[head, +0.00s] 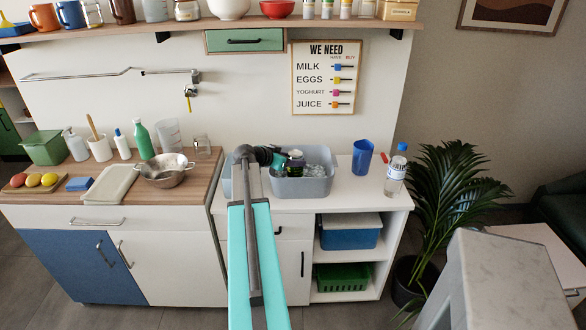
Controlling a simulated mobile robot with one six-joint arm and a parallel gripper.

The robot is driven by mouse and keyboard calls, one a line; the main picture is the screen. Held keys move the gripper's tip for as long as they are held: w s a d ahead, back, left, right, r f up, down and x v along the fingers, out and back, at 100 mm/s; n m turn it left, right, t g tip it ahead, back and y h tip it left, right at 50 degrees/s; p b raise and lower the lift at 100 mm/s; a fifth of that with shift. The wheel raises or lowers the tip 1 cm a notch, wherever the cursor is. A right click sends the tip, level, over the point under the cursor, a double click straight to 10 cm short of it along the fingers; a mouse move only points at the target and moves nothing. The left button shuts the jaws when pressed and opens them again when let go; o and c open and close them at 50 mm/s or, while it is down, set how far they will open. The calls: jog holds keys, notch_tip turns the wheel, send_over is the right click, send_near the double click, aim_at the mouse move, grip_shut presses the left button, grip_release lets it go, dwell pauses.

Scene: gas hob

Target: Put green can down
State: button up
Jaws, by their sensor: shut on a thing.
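My arm reaches forward from the bottom of the head view, and my gripper (283,160) is over the left part of a grey tub (302,188) on the white counter. The jaws are shut on a small dark green can (294,166), which stands upright at the tub. My gripper covers part of the can. I cannot tell whether the can's base touches what lies in the tub. Clear, ice-like pieces (320,171) lie in the tub to the right of the can.
A blue cup (362,157) and a water bottle (396,170) stand right of the tub, with bare white counter (350,192) in front. A metal colander (165,171) stands on the wooden counter at left. A shelf (215,25) runs above.

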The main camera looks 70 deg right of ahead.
jog(key=shift+f+p, duration=0.55)
jog(key=shift+f, duration=1.25)
jog(key=shift+f, duration=0.15)
jog(key=o, duration=1.3)
jog(key=shift+r, duration=0.2)
jog(key=shift+w+a, duration=0.15)
jog(key=shift+a, duration=0.25)
jog(key=b+v, duration=0.3)
jog(key=v, duration=0.8)
jog(key=shift+a+r, duration=0.1)
jog(key=shift+r, duration=0.05)
